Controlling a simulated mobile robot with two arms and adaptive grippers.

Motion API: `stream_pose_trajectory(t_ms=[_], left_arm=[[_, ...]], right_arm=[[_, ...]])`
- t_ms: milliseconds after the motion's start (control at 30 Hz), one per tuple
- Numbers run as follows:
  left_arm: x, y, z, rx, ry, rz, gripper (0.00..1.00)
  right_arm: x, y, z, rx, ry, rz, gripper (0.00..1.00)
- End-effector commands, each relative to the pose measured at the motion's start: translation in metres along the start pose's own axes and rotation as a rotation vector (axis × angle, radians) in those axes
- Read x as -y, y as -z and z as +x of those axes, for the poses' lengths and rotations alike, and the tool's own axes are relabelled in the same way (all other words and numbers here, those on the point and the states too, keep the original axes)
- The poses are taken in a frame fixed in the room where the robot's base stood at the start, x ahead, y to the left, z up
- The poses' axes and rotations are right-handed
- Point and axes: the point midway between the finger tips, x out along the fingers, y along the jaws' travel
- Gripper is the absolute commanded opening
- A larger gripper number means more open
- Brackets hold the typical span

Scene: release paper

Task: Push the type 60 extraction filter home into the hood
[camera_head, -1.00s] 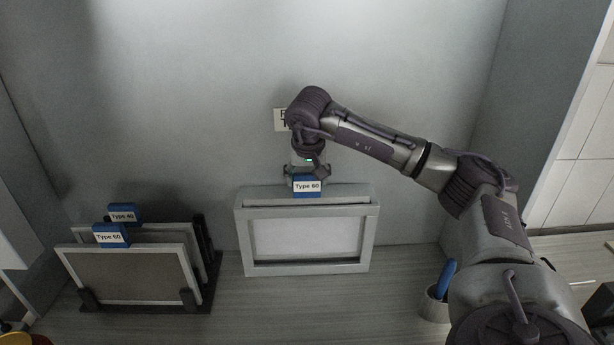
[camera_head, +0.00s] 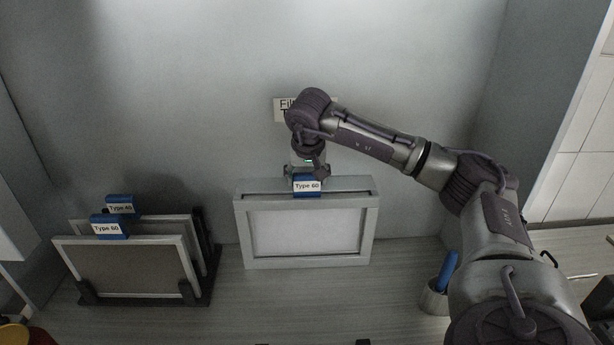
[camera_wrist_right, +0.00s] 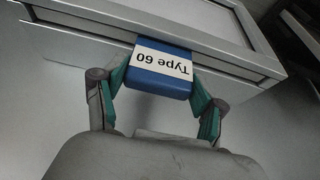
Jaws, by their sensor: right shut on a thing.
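The hood (camera_head: 372,225) is a light grey metal frame with a slot along its top, standing upright at the centre of the head view. The type 60 extraction filter is down in this slot; its pale panel (camera_head: 305,232) shows through the front opening. Its blue tab labelled "Type 60" (camera_head: 307,188) sits at the slot's top edge. My right gripper (camera_head: 306,174) is above the hood, shut on the blue tab. The right wrist view shows both fingers on either side of the tab (camera_wrist_right: 160,70). My left gripper is out of view.
A dark rack (camera_head: 207,285) at the left holds two upright filters, a Type 60 (camera_head: 130,265) in front and a Type 40 (camera_head: 122,205) behind. A cup (camera_head: 434,300) with a blue-handled item stands at the right. The counter between rack and hood is clear.

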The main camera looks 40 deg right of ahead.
Motion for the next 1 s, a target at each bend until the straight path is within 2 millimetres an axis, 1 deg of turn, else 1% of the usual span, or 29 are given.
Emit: stream_pose_trajectory(t_ms=[367, 400, 533, 567, 867, 1000], left_arm=[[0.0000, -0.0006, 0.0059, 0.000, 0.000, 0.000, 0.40], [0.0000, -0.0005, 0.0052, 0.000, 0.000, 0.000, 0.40], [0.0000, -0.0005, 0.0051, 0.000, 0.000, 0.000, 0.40], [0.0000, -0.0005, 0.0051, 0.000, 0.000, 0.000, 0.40], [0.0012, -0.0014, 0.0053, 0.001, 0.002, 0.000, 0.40], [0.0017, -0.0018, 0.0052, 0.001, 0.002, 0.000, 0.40]], right_arm=[[-0.0002, -0.0033, 0.0085, -0.001, 0.000, 0.000, 0.01], [-0.0002, -0.0030, 0.0078, -0.001, 0.000, 0.001, 0.75], [-0.0002, -0.0030, 0.0077, -0.001, 0.000, 0.000, 0.97], [-0.0002, -0.0031, 0.0077, -0.001, 0.000, 0.000, 1.00], [-0.0003, -0.0039, 0.0086, 0.001, -0.001, 0.000, 1.00], [0.0001, -0.0032, 0.0002, -0.001, 0.000, 0.000, 1.00]])
